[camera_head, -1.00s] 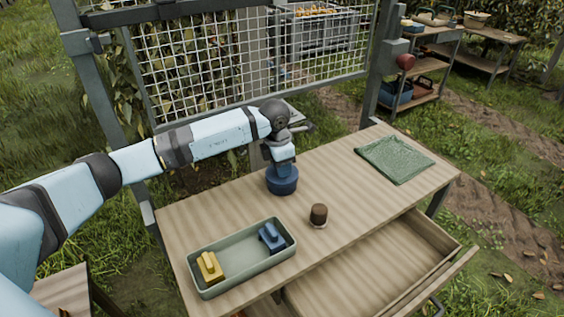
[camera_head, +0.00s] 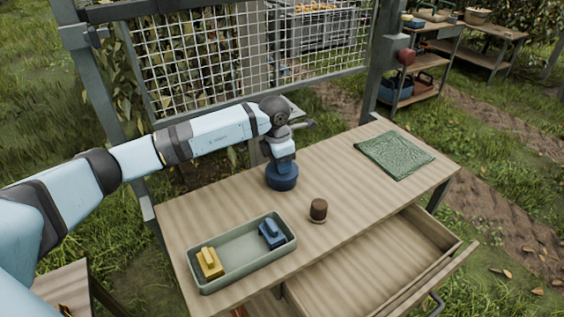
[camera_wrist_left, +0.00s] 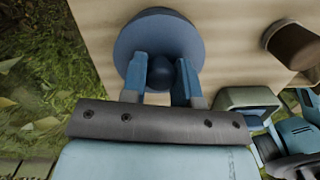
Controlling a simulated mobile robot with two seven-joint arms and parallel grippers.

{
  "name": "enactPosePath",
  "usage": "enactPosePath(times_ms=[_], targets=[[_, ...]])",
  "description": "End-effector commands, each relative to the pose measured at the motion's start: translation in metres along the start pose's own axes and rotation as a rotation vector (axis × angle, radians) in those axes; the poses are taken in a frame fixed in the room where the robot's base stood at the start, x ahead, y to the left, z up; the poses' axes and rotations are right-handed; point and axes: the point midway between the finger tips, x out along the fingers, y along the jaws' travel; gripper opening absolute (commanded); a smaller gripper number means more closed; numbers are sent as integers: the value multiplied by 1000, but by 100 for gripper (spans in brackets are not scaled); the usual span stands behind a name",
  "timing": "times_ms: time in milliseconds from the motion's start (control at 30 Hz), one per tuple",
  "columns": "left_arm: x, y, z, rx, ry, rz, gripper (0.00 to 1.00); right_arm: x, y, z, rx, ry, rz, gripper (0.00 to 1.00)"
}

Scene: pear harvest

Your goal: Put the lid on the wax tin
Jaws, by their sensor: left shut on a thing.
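The wax tin (camera_head: 282,184) is a round dark-blue thing on the table's back part. Its blue lid (camera_wrist_left: 131,42) fills the top of the left wrist view as a disc with a round knob (camera_wrist_left: 160,71). My left gripper (camera_head: 281,166) points down over it. In the left wrist view its two blue fingers (camera_wrist_left: 160,75) are shut on the lid's knob. The lid looks level and on or very close to the tin; I cannot tell whether it is fully seated. The tin's body is mostly hidden below the lid in the wrist view. My right gripper is not in view.
A green-grey tray (camera_head: 241,262) with a yellow block (camera_head: 209,263) and a blue block (camera_head: 271,234) lies at the front left. A small brown cylinder (camera_head: 318,208) stands to the tin's right. A green cloth (camera_head: 394,155) lies at the far right. A drawer (camera_head: 370,270) stands open in front.

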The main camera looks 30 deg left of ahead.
Motion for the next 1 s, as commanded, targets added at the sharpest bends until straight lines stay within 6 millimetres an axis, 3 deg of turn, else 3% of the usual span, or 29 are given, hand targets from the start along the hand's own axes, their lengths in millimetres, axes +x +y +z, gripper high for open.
enactPosePath(times_ms=[1000], targets=[[8, 0, -1, 0, 0, 0, 6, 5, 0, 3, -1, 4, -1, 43]])
